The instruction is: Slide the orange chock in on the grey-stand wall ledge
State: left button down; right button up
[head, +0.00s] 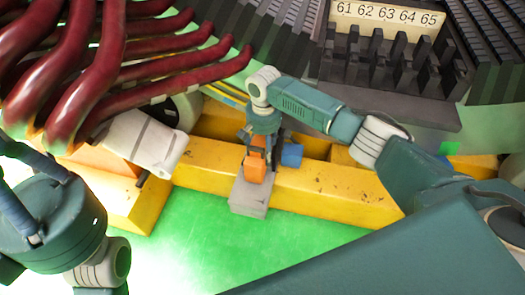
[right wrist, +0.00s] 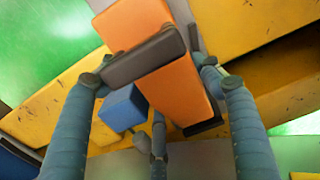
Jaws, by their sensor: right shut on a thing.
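The orange chock (head: 255,168) is held in my right gripper (head: 258,148), just above the yellow beam at the centre of the head view. In the right wrist view the chock (right wrist: 178,88) lies between the two fingers, with a dark grey piece (right wrist: 143,57) across it. The grey stand (head: 250,194) is directly below the chock in the head view. The chock overlaps its upper end there; I cannot tell whether they touch. The wall ledge cannot be made out clearly.
A blue block (head: 291,155) is close to the right of the chock. The yellow beam (head: 325,190) runs across the middle. Thick dark red bars (head: 160,70) hang at upper left. A numbered plate (head: 386,18) stands at the back. Green floor (head: 210,240) is clear in front.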

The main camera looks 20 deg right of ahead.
jog(key=shift+w+d+b, duration=0.45)
jog(key=shift+w, duration=0.25)
jog(key=shift+w+d+b, duration=0.4)
jog(key=shift+w+d, duration=0.05)
jog(key=shift+w, duration=0.2)
jog(key=o, duration=1.3)
jog(key=shift+o, duration=0.2)
notch_tip(320, 180, up, 12)
